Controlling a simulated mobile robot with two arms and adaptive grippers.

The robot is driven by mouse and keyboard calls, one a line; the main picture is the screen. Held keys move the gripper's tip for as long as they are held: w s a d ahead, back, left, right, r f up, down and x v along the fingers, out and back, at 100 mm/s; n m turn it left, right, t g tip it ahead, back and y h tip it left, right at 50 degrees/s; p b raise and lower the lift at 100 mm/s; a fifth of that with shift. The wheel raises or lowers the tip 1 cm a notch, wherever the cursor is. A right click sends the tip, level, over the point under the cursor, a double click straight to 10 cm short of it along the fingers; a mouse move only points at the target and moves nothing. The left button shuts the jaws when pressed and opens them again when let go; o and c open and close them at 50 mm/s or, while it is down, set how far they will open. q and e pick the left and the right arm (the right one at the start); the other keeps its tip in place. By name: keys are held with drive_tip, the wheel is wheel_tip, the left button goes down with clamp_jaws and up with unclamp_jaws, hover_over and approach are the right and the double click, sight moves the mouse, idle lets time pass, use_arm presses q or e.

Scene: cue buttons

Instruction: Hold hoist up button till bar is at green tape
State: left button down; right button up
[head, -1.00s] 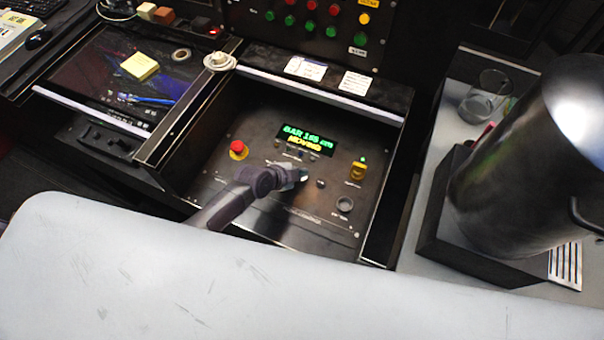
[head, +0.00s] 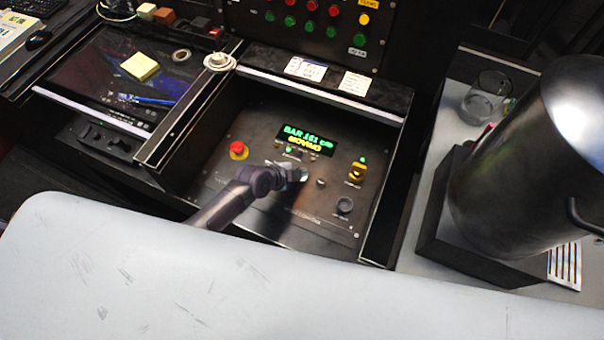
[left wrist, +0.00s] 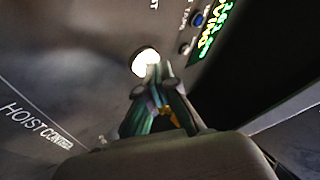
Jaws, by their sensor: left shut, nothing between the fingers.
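The hoist control panel (head: 275,218) lies in a recessed box in the head view. Its display (head: 305,139) shows green text that seems to read BAR 161 cm, with yellow MOVING below. My left gripper (head: 302,175) is shut and empty, its tips over the middle of the panel. In the left wrist view its fingertips (left wrist: 157,72) are at a lit white button (left wrist: 145,60) and seem to touch it; the button's label is partly out of view. The bar and the green tape are not in view. My right gripper is not in view.
A red emergency-style button (head: 238,149) sits left on the panel and a yellow switch (head: 356,172) right. A dark round knob (head: 345,204) is below the switch. A large metal pot (head: 530,165) stands on the right, and a pale surface (head: 250,290) fills the front.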

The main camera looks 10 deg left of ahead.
use_arm(q)
drive_tip(key=shift+r+p, duration=0.4)
drive_tip(key=shift+r, duration=0.3)
wheel_tip(320, 180, up, 5)
drive_tip(key=p, duration=0.4)
drive_tip(key=shift+r, duration=0.1)
idle(1.3)
